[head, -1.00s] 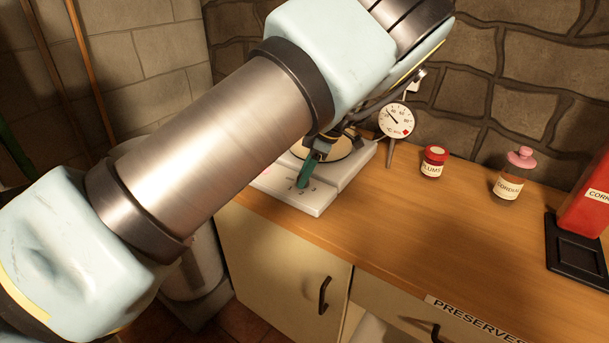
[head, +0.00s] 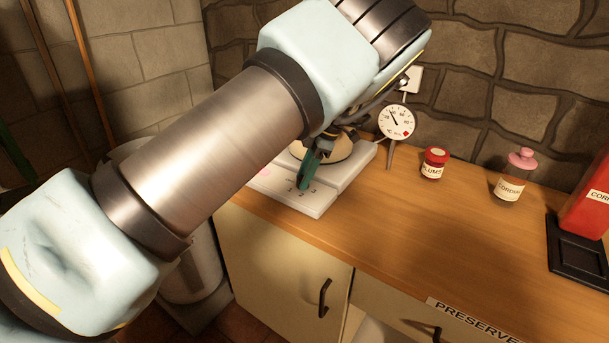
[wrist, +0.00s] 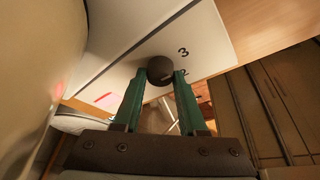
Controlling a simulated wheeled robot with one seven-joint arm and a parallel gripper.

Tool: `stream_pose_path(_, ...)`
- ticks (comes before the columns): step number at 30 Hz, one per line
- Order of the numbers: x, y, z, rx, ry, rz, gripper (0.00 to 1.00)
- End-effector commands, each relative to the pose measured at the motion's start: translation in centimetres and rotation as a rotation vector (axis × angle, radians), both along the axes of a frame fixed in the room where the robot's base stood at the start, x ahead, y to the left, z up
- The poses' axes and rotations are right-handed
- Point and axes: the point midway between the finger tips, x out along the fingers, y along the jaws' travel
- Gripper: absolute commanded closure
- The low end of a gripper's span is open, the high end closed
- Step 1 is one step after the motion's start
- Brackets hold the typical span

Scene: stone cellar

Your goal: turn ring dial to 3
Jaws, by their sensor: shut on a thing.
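The ring dial is a dark round knob (wrist: 160,70) on the front panel of a white hob (head: 318,203). In the wrist view a printed 3 stands above right of the knob and a partly covered 2 is just right of it. My gripper (wrist: 159,76) has its two green fingers on either side of the knob, shut on it. In the head view my gripper (head: 306,183) reaches down to the panel and its fingers hide the knob. I cannot tell where the knob's mark points.
A pale round pot (head: 340,150) stands on the hob, close behind my fingers. A dial gauge (head: 397,122) is behind right. A plums jar (head: 434,163), a cordial bottle (head: 511,177) and a red container (head: 588,215) on a black tray are right. The front counter is clear.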

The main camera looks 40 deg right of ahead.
Motion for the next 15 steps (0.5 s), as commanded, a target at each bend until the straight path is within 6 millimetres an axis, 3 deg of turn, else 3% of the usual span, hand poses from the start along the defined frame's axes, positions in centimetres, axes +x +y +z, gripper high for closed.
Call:
stream_pose_path(1,-0.2,0.04,-0.29,0.001,0.004,0.001,1.0)
stream_pose_path(2,-0.2,0.04,-0.29,0.001,0.004,0.001,0.57)
stream_pose_path(9,-0.1,0.03,-0.15,0.001,0.002,0.0,0.3)
stream_pose_path(15,-0.05,0.02,-0.08,0.001,0.001,-0.001,0.29)
